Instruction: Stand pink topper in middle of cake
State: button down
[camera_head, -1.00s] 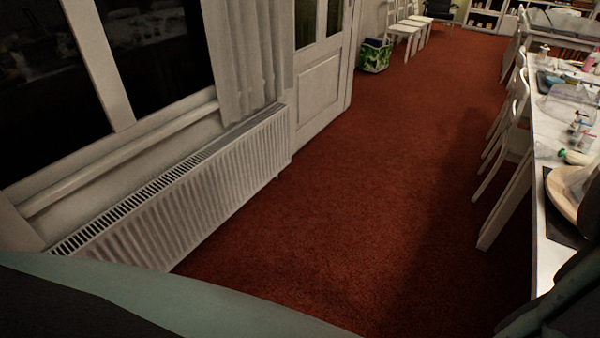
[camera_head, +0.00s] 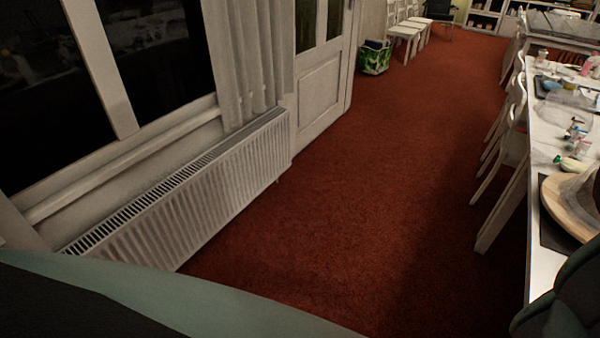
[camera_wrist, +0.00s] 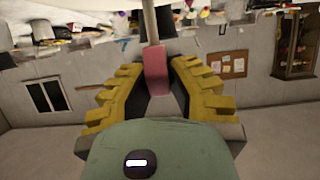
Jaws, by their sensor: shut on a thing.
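In the wrist view, my gripper (camera_wrist: 157,88) has yellow ridged fingers closed around a pink piece (camera_wrist: 155,68), apparently the topper. A pale thin stick (camera_wrist: 150,22) runs from it to the top edge of the picture. Its far end is out of view, so I cannot tell whether it touches anything. In the head view, a round wooden board or turntable (camera_head: 553,203) stands at the right edge on the white table. A greyish shape is on it, cut off by the frame. I cannot make out a cake clearly. My gripper is not visible in the head view.
The white table (camera_head: 541,145) runs along the right with small items and a clear plastic piece. White chairs (camera_head: 512,150) stand against its left side. A radiator (camera_head: 190,190) lines the left wall. Red carpet (camera_head: 370,190) between is free.

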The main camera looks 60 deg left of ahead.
jog(key=shift+f, duration=0.4)
jog(key=shift+f+b, duration=0.2)
jog(key=shift+b, duration=0.15)
jog(key=c, duration=1)
grip_release()
jog(key=shift+r, duration=0.1)
jog(key=shift+r+p, duration=0.15)
jog(key=shift+p, duration=0.2)
jog(key=b+v, duration=0.3)
jog(key=v, duration=0.9)
jog(key=shift+b, duration=0.35)
jog(key=shift+a, duration=0.1)
